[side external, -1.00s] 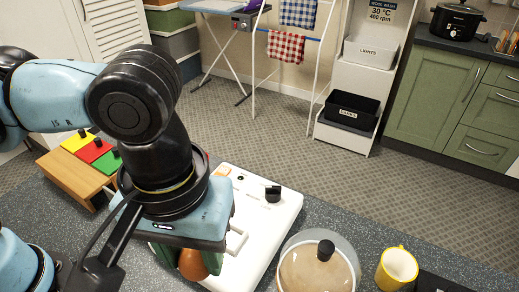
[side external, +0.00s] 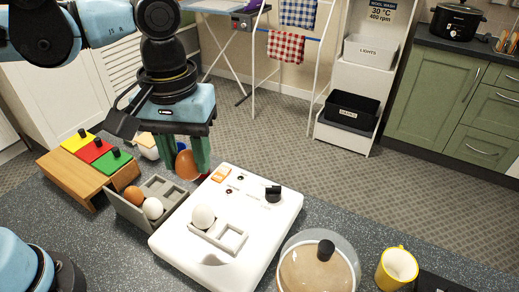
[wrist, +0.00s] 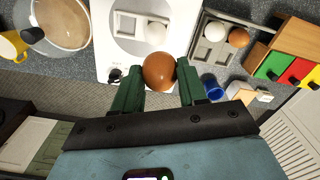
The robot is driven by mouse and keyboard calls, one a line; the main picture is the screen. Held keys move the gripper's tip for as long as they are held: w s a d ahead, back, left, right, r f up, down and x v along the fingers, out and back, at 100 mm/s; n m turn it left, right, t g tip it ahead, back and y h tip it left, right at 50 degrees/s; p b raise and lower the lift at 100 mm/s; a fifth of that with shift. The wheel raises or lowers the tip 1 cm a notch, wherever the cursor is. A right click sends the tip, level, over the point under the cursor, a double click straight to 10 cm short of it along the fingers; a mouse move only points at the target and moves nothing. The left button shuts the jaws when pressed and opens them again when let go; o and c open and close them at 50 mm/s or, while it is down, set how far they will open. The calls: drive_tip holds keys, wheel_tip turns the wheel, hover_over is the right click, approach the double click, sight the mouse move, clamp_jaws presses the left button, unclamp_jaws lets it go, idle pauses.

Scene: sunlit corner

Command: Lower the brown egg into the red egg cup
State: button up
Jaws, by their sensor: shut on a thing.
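My gripper (side external: 187,160) is shut on a brown egg (side external: 186,166), held between its two green fingers. In the wrist view the egg (wrist: 159,71) sits between the fingertips of my gripper (wrist: 160,78). A small patch of red, likely the red egg cup (side external: 206,173), shows just right of and below the egg, partly hidden by a finger. I cannot see the red cup in the wrist view. The egg appears raised; its exact height over the cup cannot be told.
A white appliance (side external: 262,222) holds a white egg (side external: 203,216). A grey egg tray (side external: 170,190) holds another brown egg (side external: 133,195) and a white egg (side external: 152,208). A blue cup (wrist: 212,87) stands near the gripper. A wooden block has coloured panels (side external: 95,150).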

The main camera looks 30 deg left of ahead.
drive_tip(key=w+a+f, duration=0.7)
drive_tip(key=w+a, duration=0.4)
drive_tip(key=w, duration=0.2)
drive_tip(key=shift+a, duration=0.4)
drive_tip(key=shift+f, duration=0.2)
drive_tip(key=shift+f, duration=1.15)
drive_tip(key=shift+f, duration=2)
idle(1.2)
drive_tip(key=o, duration=0.8)
